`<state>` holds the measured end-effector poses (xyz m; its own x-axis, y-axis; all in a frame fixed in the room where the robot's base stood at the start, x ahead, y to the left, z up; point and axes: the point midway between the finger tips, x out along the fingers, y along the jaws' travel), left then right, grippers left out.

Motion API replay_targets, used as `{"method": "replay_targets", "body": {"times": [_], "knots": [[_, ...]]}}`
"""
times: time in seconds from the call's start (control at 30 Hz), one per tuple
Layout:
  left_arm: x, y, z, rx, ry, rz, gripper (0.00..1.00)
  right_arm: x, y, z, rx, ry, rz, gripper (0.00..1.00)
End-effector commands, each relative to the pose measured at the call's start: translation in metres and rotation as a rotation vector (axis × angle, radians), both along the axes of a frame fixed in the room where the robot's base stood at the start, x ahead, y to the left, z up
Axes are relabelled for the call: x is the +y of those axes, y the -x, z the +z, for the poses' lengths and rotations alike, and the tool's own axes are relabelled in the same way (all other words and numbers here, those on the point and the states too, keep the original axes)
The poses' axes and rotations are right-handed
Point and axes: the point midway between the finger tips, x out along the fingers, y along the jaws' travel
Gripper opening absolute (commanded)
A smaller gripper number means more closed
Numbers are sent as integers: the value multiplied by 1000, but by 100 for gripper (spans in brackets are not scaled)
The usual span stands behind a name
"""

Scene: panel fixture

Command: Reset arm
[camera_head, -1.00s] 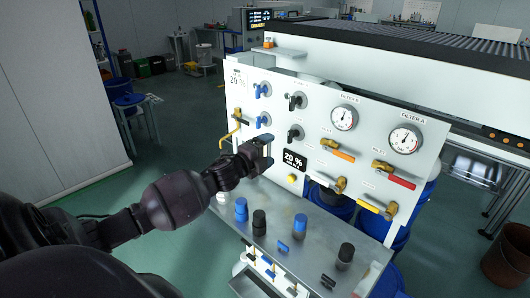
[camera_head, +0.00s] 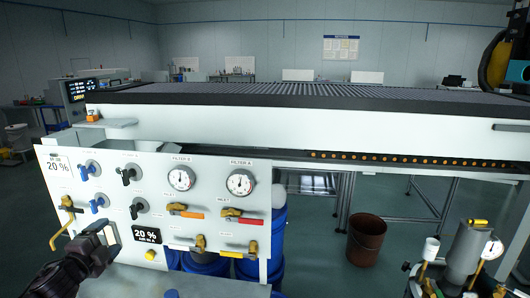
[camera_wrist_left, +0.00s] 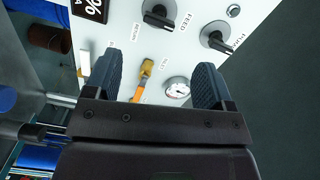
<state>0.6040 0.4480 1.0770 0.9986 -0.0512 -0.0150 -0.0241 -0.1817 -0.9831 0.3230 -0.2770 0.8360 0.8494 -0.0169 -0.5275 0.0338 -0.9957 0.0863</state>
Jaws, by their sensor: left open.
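I cannot tell the exact gap between fingertips and panel. My right arm and gripper are not in view.
The panel carries blue knobs (camera_head: 88,169), two gauges (camera_head: 181,178) and several valves with red, orange and yellow handles. Blue drums (camera_head: 205,265) stand behind it. A long conveyor (camera_head: 300,120) runs behind. A brown bin (camera_head: 366,240) stands on the floor at right.

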Motion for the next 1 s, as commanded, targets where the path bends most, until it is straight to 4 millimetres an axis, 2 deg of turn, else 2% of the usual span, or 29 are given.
{"method": "replay_targets", "body": {"times": [0.07, 0.17, 0.37, 0.5, 0.7, 0.9, 1.0], "knots": [[-20, 6, -7, 21, 159, 2, 77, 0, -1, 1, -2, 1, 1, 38], [-38, 22, -32, 71, 320, 17, 77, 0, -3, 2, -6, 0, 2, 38], [-78, 70, -91, 188, 630, 68, 77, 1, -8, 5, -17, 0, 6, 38], [-113, 121, -140, 288, 872, 139, 77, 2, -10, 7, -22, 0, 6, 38], [-154, 201, -193, 398, 1136, 270, 77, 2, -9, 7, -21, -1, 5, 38], [-171, 257, -225, 452, 1238, 379, 77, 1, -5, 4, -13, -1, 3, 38], [-172, 271, -233, 468, 1250, 407, 77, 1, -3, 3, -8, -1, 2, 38]]}}
